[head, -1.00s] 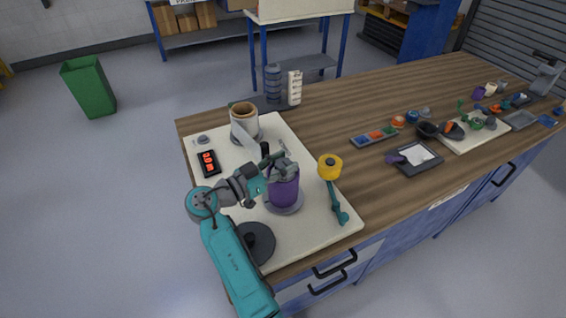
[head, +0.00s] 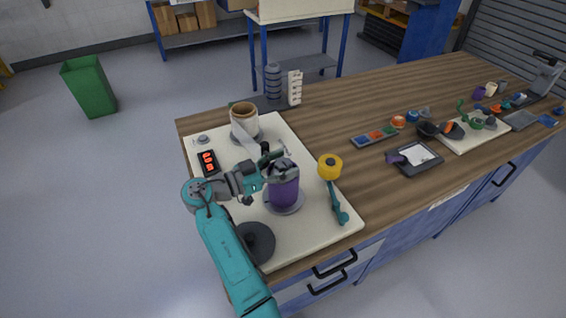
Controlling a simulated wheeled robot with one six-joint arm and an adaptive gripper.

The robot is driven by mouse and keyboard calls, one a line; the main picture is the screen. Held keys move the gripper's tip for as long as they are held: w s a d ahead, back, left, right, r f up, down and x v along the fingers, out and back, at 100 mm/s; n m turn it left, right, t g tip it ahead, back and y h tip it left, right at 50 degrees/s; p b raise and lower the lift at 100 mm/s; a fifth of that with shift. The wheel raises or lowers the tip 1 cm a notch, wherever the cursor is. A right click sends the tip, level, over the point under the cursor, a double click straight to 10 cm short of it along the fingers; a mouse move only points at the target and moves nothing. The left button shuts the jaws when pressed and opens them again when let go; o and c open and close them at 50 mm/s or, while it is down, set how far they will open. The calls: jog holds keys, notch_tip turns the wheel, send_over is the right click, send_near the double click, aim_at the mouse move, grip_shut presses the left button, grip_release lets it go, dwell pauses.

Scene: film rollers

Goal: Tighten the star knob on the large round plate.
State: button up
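A dark round plate (head: 257,243) lies near the front left of the cream board (head: 318,222), partly behind my arm. It has a small dark bump at its middle, too small to tell as a star knob. A purple roll (head: 285,192) stands upright on a grey round base to the right of it, with a grey top. My gripper (head: 281,160) is above the top of the purple roll, away from the dark plate. Its fingers are small and overlap the roll's top, so I cannot tell whether they touch it or are open.
A brown and white roll (head: 244,119) stands at the back of the board with a pale strip running forward. A yellow-topped teal arm (head: 330,168) stands at the right. A control box with red buttons (head: 208,162) lies at the left.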

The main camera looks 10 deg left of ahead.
jog(key=shift+r, duration=0.1)
jog(key=v, duration=1.2)
dwell(0.4)
